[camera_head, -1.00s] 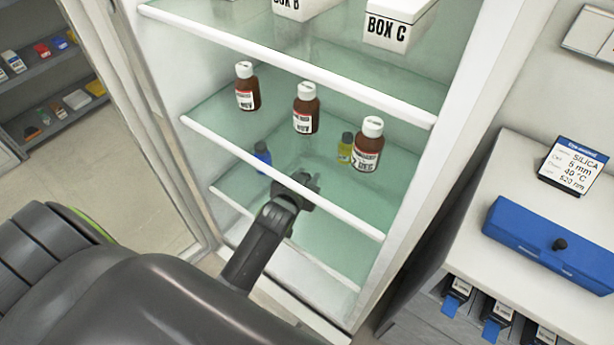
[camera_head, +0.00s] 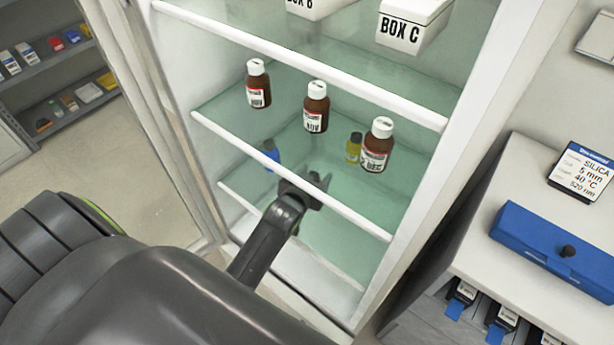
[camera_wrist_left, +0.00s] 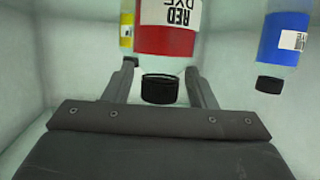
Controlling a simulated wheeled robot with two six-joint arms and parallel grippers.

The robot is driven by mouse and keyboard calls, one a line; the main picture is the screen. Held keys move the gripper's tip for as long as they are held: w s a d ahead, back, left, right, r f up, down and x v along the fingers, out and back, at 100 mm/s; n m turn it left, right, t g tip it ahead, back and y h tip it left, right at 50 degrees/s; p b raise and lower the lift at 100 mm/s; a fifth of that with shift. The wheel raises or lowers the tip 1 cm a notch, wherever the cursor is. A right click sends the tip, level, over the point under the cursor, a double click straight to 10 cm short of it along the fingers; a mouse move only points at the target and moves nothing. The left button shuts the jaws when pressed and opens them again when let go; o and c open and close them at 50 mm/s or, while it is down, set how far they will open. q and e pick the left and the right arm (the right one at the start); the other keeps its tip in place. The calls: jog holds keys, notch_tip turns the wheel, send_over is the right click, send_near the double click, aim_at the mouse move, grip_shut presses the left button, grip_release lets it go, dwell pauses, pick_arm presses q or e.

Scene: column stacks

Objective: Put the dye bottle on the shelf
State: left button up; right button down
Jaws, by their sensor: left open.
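In the left wrist view a dye bottle (camera_wrist_left: 168,38) with a red label reading "RED DYE" shows upside down. Its black cap (camera_wrist_left: 159,89) is between the fingers of my open left gripper (camera_wrist_left: 160,70), with a gap on each side. In the head view my left gripper (camera_head: 314,187) is at the front of the cabinet, by the white front edge of a glass shelf (camera_head: 240,144). I cannot make out the red dye bottle there. My right gripper is not in view.
A blue-labelled bottle (camera_wrist_left: 285,40) and a yellow one (camera_wrist_left: 127,25) flank the red bottle. Brown bottles labelled NOV (camera_head: 258,84), NOV (camera_head: 316,107) and DEC (camera_head: 377,146) stand in the cabinet. BOX C (camera_head: 412,25) is above. A lower shelf edge (camera_head: 235,197) runs beneath.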

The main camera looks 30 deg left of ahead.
pick_arm(q)
jog(key=v, duration=1.1)
jog(key=shift+s, duration=0.3)
jog(key=shift+d+r, duration=0.1)
jog(key=s+a+f+g, duration=0.15)
jog(key=s+g, duration=0.35)
jog(key=s, duration=0.5)
jog(key=s+a+f+g, duration=0.1)
jog(key=s+a+g, duration=0.3)
jog(key=s, duration=0.5)
notch_tip(320, 180, down, 25)
jog(key=s+a+g, duration=0.1)
jog(key=g, duration=0.2)
jog(key=s+d+f, duration=0.1)
jog(key=s+f, duration=1.4)
jog(key=shift+d+m+g, duration=0.2)
jog(key=shift+m+g, duration=0.1)
jog(key=shift+g, duration=0.1)
